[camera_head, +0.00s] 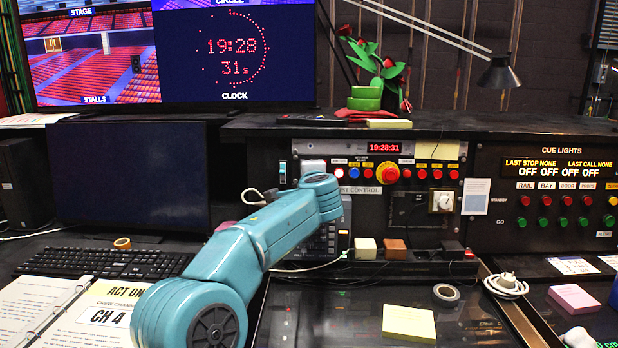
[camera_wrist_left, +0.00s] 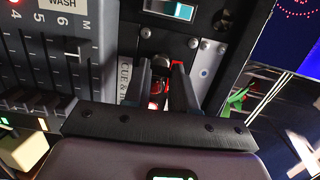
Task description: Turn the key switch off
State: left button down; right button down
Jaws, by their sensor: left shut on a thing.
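My left arm reaches across to the control panel (camera_head: 400,150). In the head view its wrist hides the key switch and most of the gripper. In the left wrist view my left gripper (camera_wrist_left: 163,72) points at a panel strip, its two dark fingers close together. They are shut on the key switch (camera_wrist_left: 160,61), whose small metallic part shows between the fingertips. A red glow shows between the fingers. The key's exact angle cannot be told.
A light-blue rocker switch (camera_wrist_left: 171,10) sits close to the fingertips. A fader panel (camera_wrist_left: 50,50) lies to the left in the wrist view. A red emergency button (camera_head: 387,173) and several small buttons are right of my wrist. A tape roll (camera_head: 446,293) lies on the desk.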

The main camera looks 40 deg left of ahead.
pick_arm(q)
jog(key=c, duration=0.9)
grip_release()
jog(key=shift+s+d+b, duration=0.3)
jog(key=b+v, duration=0.3)
jog(key=v, duration=1.2)
jog(key=shift+s+d, duration=0.15)
jog(key=shift+s, duration=0.1)
